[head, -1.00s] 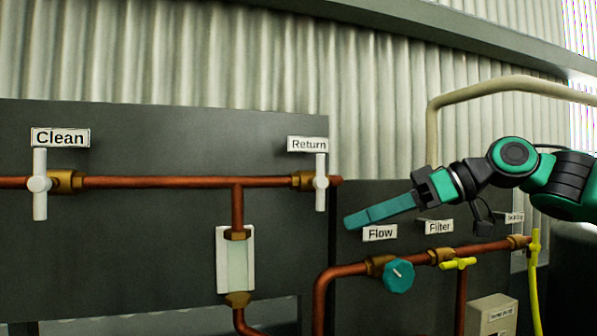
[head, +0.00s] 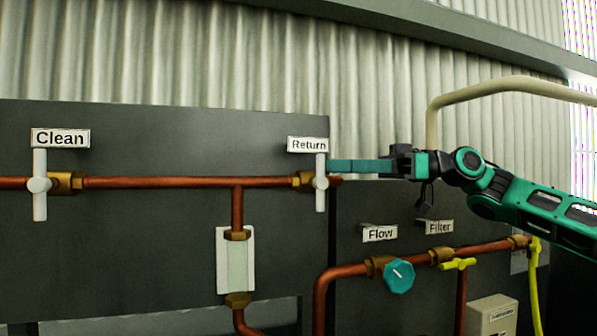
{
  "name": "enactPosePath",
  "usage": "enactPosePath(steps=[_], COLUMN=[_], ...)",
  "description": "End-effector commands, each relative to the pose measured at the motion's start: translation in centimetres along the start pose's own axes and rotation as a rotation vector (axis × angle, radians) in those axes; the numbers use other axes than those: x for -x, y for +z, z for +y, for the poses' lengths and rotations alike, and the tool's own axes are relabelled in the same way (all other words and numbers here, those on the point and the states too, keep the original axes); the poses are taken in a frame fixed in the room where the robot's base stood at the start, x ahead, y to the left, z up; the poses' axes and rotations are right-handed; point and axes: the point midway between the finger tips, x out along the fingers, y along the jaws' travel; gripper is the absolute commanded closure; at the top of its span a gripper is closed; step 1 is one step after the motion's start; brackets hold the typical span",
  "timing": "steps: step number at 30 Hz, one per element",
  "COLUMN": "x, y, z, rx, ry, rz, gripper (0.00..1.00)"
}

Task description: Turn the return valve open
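The return valve (head: 321,186) has a white bar handle standing upright, across the horizontal copper pipe, at the right end of the upper pipe. The "Return" label (head: 308,144) is just above it. My gripper (head: 332,166) reaches in from the right, its teal fingers level and pointing left. The fingertips are at the right side of the upper half of the handle, very close to it; I cannot tell if they touch. The fingers show side-on as one bar, so I cannot tell whether they are open or shut.
The clean valve (head: 39,184) has an upright white handle at the far left. A sight glass (head: 236,260) hangs below the pipe. The teal flow knob (head: 399,276) and yellow filter handle (head: 458,264) are lower right. A beige pipe (head: 500,88) runs above my arm.

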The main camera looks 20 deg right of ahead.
Motion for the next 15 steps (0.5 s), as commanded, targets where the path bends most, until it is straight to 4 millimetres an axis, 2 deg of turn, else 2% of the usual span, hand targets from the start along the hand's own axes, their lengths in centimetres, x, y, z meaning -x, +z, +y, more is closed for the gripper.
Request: enactPosePath(steps=[3,9,15], x=[-2.3,-5.7,-7.7], y=[0.0,0.0,0.0], z=[-0.1,-0.1,-0.1], rx=[-0.001,-0.001,0.000], ry=[-0.002,-0.001,-0.001], rz=[-0.003,-0.003,-0.002], gripper=[0.68,0.68,0.68])
